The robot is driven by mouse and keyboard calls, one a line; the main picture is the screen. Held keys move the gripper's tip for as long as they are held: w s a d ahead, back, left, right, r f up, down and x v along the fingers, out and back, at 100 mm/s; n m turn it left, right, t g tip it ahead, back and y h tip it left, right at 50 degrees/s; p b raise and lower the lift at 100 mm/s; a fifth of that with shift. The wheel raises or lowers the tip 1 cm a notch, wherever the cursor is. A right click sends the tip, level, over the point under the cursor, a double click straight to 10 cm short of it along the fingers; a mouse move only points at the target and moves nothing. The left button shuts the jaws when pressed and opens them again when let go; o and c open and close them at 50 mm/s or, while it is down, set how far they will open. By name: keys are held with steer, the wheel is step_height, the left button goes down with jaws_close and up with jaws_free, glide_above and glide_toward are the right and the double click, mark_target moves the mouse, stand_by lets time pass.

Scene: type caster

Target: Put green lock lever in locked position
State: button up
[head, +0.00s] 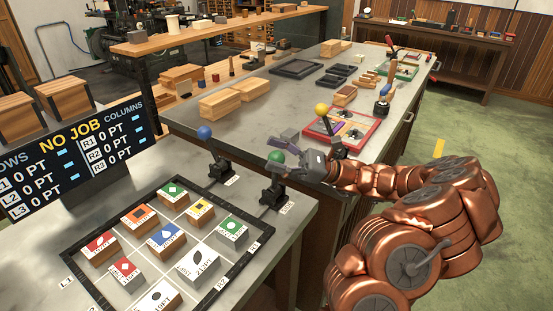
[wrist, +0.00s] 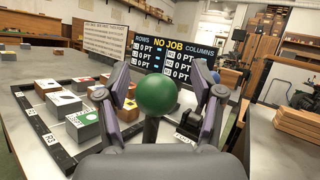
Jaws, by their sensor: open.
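The green lock lever has a round green knob (head: 276,156) on a dark stem, rising from a black base (head: 272,194) at the right corner of the near table. In the wrist view the green knob (wrist: 157,95) sits between the two fingers of my gripper (wrist: 160,88). My gripper (head: 284,146) is open, with one finger on each side of the knob; I cannot tell whether either finger touches it. The stem is partly hidden below the knob in the wrist view.
A blue-knobbed lever (head: 205,132) stands to the left. A black frame (head: 248,250) holds several marked type blocks. A screen (head: 75,150) reads NO JOB with zero points. A yellow-knobbed lever (head: 322,108) and wooden boxes (head: 220,103) stand on the far bench.

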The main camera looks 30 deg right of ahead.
step_height(320, 180, up, 8)
steer(key=shift+r, duration=0.25)
steer(key=shift+c, duration=0.3)
